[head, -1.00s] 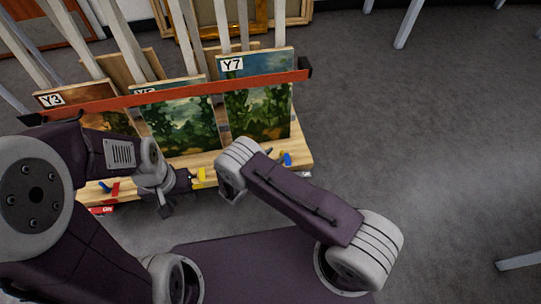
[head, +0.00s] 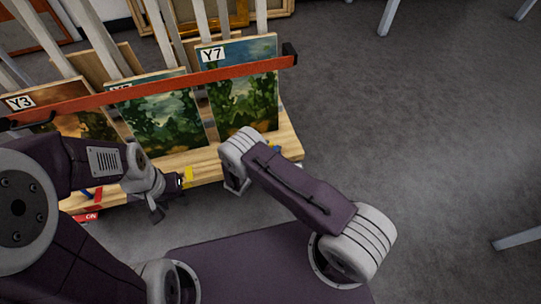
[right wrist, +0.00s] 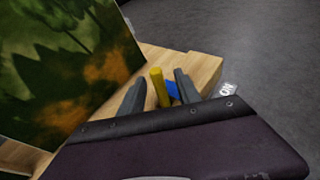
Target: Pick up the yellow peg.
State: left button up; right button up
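A yellow peg (right wrist: 160,88) stands up from the wooden ledge in the right wrist view. My right gripper (right wrist: 161,76) is open, with one finger on each side of this peg and gaps showing between. A blue peg (right wrist: 173,90) is close behind it, near the right finger. Another yellow piece (head: 188,174) shows on the ledge in the head view, beside my left gripper (head: 167,195). Whether the left fingers are open or shut is unclear.
A wooden rack ledge (head: 290,142) carries paintings, including Y3 (head: 60,130) and Y7 (head: 238,95), behind a red bar (head: 170,86). Red and blue pieces (head: 93,196) sit at its left. A white label (right wrist: 228,89) is near the right finger. Grey floor lies right.

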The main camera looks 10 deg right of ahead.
aim_at(271, 144)
jog(key=shift+w, duration=0.1)
grip_shut()
jog(key=shift+r+p, duration=0.3)
jog(key=shift+p, duration=0.05)
notch_tip(271, 144, up, 5)
jog(key=p, duration=0.3)
jog(key=shift+f+p, duration=0.2)
jog(key=shift+p, duration=0.15)
jog(key=s+d+r+p, duration=0.5)
jog(key=s+d+p, duration=0.1)
jog(key=s, duration=0.4)
jog(key=shift+r+p, duration=0.4)
jog(key=shift+p, duration=0.05)
